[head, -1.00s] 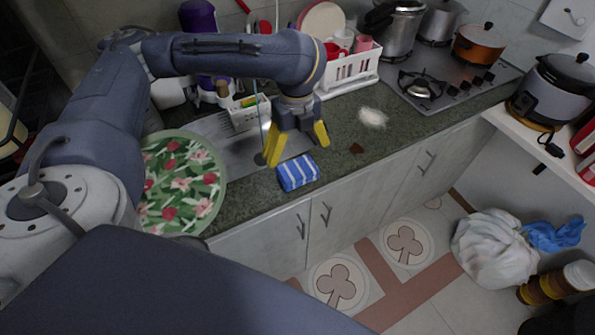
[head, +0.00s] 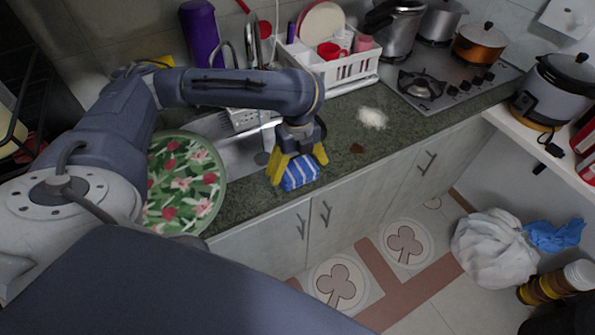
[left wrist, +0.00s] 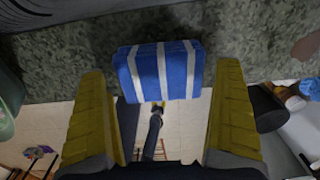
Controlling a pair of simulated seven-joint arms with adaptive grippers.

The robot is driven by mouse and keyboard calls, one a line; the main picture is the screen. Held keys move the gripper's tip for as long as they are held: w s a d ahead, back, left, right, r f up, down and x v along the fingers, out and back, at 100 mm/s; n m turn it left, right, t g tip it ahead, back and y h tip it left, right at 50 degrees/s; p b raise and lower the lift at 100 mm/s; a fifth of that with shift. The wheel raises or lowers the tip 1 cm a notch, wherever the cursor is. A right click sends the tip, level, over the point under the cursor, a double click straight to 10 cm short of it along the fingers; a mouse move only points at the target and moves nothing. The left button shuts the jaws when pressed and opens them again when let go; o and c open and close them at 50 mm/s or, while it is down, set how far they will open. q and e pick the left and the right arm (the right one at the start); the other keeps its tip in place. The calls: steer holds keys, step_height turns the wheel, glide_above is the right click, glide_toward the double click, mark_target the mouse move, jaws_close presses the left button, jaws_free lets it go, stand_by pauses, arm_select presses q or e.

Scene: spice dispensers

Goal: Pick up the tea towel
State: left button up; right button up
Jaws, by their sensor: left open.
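The tea towel (head: 300,173) is a folded blue cloth with white stripes. It lies at the front edge of the dark green counter. My left gripper (head: 298,170) is right over it, with its yellow fingers apart on either side of the towel in the head view. In the left wrist view the towel (left wrist: 160,72) sits ahead of and between the two open yellow fingers (left wrist: 163,125), with a gap on each side. Nothing is held.
A round floral tray (head: 183,185) lies left of the towel, near the sink (head: 240,158). A white dish rack (head: 345,68) stands behind. White powder (head: 373,118) and a small brown patch (head: 357,148) lie to the right. The gas stove (head: 450,75) is further right.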

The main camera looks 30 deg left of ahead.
arm_select(q)
steer(key=shift+f, duration=0.7)
steer(key=c, duration=0.9)
